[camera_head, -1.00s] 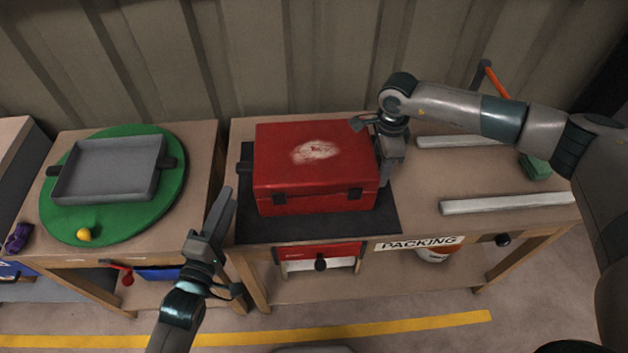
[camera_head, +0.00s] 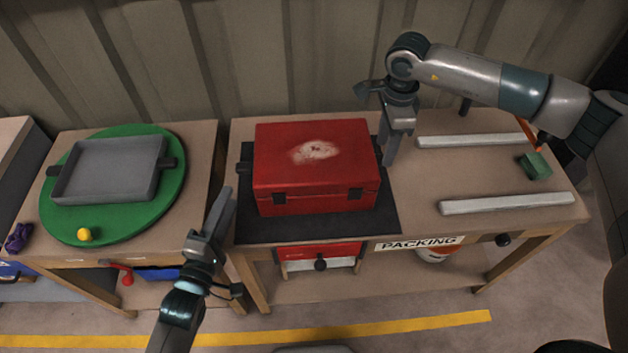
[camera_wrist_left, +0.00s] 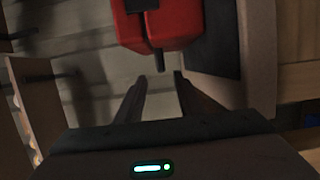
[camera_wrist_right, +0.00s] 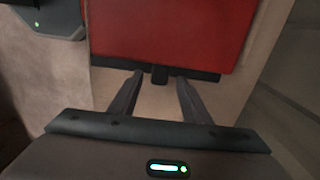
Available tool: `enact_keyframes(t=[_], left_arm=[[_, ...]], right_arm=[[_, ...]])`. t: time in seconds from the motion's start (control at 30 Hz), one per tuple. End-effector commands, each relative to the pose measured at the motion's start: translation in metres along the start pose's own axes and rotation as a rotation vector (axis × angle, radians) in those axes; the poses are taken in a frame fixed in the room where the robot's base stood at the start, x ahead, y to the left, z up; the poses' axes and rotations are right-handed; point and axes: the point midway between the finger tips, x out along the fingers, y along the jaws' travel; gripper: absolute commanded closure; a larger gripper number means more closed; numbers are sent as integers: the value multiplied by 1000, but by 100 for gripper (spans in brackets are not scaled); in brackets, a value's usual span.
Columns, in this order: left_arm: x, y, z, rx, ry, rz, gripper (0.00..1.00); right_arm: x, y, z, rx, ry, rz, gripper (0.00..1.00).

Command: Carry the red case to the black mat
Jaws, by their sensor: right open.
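The red case (camera_head: 312,170) sits flat on the black mat (camera_head: 318,226) on the packing table, with mat showing in front of it and at its sides. A dark handle (camera_head: 245,168) sticks out from its left end. My right gripper (camera_head: 388,160) is open just off the case's right end, apart from it in the head view. In the right wrist view the right-end handle (camera_wrist_right: 160,75) appears between or just beyond the fingertips. My left gripper (camera_head: 230,198) is open and empty in front of the table's left front corner. The left wrist view shows the case (camera_wrist_left: 160,25) ahead.
Two pale bars (camera_head: 475,141) (camera_head: 507,203) and a green block (camera_head: 534,166) lie on the table's right part. Another table at left holds a green disc (camera_head: 150,215) with a grey tray (camera_head: 110,198) and a yellow ball (camera_head: 85,234).

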Motion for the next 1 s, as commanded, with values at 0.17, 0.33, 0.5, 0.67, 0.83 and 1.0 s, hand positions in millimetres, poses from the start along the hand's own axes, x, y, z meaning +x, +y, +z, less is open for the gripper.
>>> enact_keyframes(t=[0.17,0.33,0.5,0.67,0.83,1.0], left_arm=[[0,0,0,0,0,0,66],[0,0,0,0,0,0,66],[0,0,0,0,0,0,66],[0,0,0,0,0,0,66],[0,0,0,0,0,0,66],[0,0,0,0,0,0,66]], right_arm=[[-24,0,0,0,-1,-1,56],[-33,0,0,0,0,-1,56],[-34,0,0,0,0,0,56],[-34,0,0,0,0,0,56],[-34,0,0,0,0,0,56],[-34,0,0,0,0,0,56]])
